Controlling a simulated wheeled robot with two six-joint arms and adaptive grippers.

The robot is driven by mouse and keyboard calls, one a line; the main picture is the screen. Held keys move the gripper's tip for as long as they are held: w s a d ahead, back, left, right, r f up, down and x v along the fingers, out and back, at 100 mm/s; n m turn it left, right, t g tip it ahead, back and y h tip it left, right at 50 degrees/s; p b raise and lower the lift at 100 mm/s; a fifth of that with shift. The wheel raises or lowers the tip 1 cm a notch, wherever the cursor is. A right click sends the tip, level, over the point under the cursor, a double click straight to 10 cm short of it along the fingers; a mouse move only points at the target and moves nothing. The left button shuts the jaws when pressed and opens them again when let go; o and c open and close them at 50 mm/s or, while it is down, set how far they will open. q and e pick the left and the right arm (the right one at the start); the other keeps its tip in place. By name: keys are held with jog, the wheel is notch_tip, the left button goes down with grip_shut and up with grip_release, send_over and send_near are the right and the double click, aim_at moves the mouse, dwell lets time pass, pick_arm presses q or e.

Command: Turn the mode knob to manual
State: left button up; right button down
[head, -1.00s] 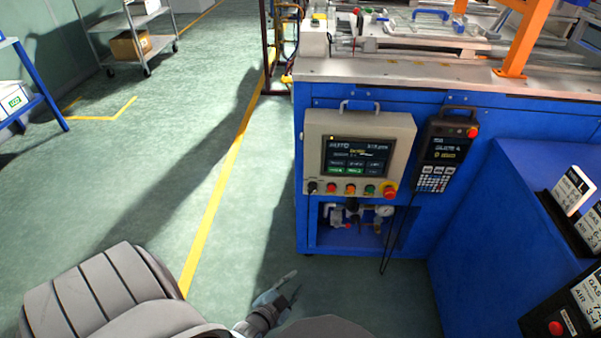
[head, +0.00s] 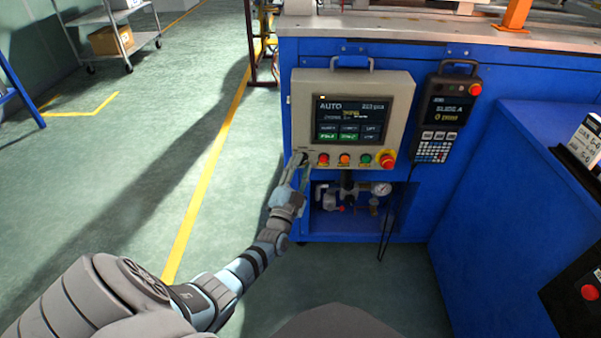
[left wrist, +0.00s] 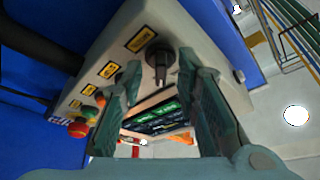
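The mode knob (left wrist: 160,62) is a black rotary knob on the beige control box (head: 403,115). In the head view the knob sits at the panel's lower left, mostly covered by the gripper. My left gripper (head: 294,170) is in front of it, fingers towards the panel. In the left wrist view its two fingers (left wrist: 160,80) are apart, one on each side of the knob; I cannot tell whether they touch it. The knob's pointer ridge lies roughly along the picture's vertical. The screen (head: 351,119) reads AUTO. My right gripper is not in view.
Red, orange and green buttons and a red emergency stop (head: 388,160) line the panel right of the knob. A handheld pendant (head: 446,110) hangs to the right. A gauge (head: 381,189) and piping sit in the recess below.

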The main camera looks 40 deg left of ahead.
pick_arm(q)
jog(key=shift+r, duration=0.1)
grip_shut()
jog(key=shift+n, duration=0.4)
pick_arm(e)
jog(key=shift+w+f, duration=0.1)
pick_arm(q)
jog(key=shift+n, duration=0.3)
jog(key=n+y+b, duration=0.1)
jog(key=n+y, duration=0.1)
jog(key=n, duration=0.1)
jog(key=n+g+y+b, duration=0.1)
jog(key=n+y, duration=0.1)
jog(key=n, duration=0.2)
jog(key=n+g+y+b, duration=0.1)
jog(key=n, duration=0.2)
jog(key=shift+w+d+f+n+y, duration=0.2)
jog(key=shift+f+n+y, duration=0.05)
jog(key=shift+n+y, duration=0.15)
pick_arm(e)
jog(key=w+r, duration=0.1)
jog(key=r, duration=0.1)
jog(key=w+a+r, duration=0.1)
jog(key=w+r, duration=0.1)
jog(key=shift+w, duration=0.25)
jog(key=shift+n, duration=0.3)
